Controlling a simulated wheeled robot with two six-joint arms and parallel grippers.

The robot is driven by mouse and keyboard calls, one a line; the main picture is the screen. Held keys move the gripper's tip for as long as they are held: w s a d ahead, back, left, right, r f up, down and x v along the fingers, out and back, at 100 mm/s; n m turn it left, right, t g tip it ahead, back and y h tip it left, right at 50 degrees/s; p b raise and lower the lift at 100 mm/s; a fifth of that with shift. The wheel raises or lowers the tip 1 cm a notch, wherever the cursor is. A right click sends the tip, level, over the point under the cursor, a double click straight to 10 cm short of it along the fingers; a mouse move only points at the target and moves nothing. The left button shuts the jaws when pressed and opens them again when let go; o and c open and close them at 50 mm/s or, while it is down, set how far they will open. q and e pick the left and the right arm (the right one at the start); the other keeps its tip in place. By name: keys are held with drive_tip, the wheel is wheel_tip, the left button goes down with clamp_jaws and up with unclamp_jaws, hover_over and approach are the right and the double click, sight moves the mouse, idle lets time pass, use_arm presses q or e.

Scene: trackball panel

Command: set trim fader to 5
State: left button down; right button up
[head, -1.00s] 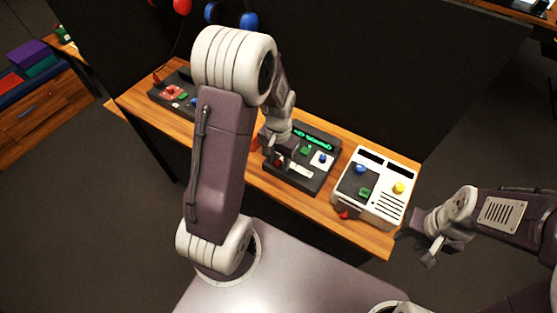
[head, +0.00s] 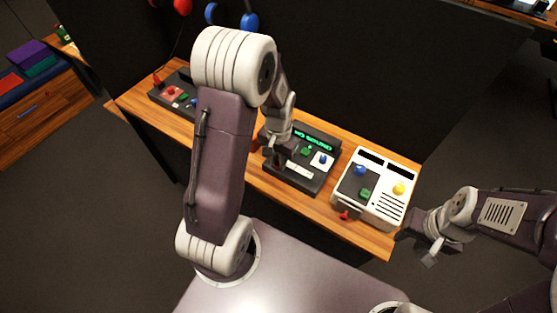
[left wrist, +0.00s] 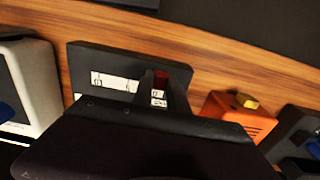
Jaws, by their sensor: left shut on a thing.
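The dark panel (head: 309,183) with a green lit display stands mid-table. Its trim fader has a white scale strip (head: 299,171), which also shows in the left wrist view (left wrist: 113,83); its figures are too small to read surely. My left gripper (head: 279,157) is down at the strip's left part in the head view. In the left wrist view the left gripper (left wrist: 157,86) is shut on the red fader cap (left wrist: 161,78), partly hidden between the fingers. My right gripper (head: 425,250) is open and empty, off the table's right front edge.
A white device (head: 385,209) with blue, green and yellow buttons stands right of the panel. A dark box (head: 158,96) with red buttons is at the far left. An orange box (left wrist: 237,116) is close beside the panel. A black wall stands behind the table.

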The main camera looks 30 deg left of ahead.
sight(291, 174)
idle(0.8)
use_arm(q)
drive_tip(key=d, duration=0.5)
drive_tip(key=shift+s+p, duration=0.1)
drive_tip(key=shift+p, duration=0.25)
drive_tip(key=shift+a, duration=0.1)
drive_tip(key=c, duration=1.3)
unclamp_jaws()
wheel_tip(291, 174, up, 9)
drive_tip(key=shift+r+p, duration=0.1)
drive_tip(key=shift+p, duration=0.5)
